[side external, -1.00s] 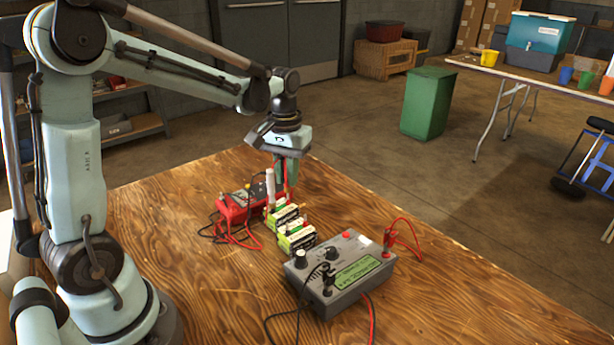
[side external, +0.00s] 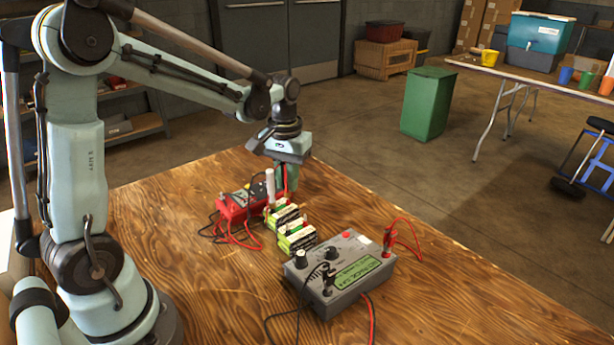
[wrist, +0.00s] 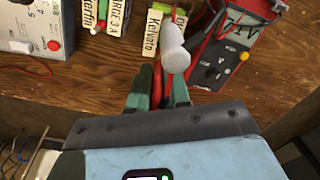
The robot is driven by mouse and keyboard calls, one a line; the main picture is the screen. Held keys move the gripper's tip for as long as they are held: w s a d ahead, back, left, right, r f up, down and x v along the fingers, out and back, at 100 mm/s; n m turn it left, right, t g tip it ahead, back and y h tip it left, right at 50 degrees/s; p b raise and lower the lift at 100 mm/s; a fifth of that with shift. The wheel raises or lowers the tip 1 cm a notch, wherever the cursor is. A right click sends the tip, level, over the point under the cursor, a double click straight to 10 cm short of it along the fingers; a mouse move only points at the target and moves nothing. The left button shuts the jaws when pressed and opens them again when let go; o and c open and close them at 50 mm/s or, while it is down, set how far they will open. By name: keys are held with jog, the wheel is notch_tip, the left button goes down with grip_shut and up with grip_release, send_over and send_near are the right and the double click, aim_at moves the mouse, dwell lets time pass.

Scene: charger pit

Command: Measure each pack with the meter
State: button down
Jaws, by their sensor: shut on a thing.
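My gripper (side external: 287,188) is low over the far part of the wooden table, beside the red meter (side external: 232,210). In the wrist view its green fingers (wrist: 157,92) are shut on a slim red piece that looks like a probe (wrist: 157,82). A white cylinder (wrist: 171,45) rises close in front of the fingers; I cannot tell whether it touches the probe. The meter (wrist: 235,42) is at the upper right there. Green-and-white packs (side external: 297,237) stand in a row between the meter and a grey box (side external: 345,272). One labelled pack (wrist: 150,35) is near the fingers; its far end is hidden.
The grey box has knobs, a green display and black and red leads. A red lead (side external: 415,235) loops on its right. Loose leads (side external: 238,235) lie beside the meter. A green bin (side external: 428,105) stands on the floor beyond.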

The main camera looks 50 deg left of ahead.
jog(key=shift+f, duration=0.3)
dwell(0.7)
jog(key=c, duration=0.7)
grip_release()
jog(key=shift+r, duration=3.8)
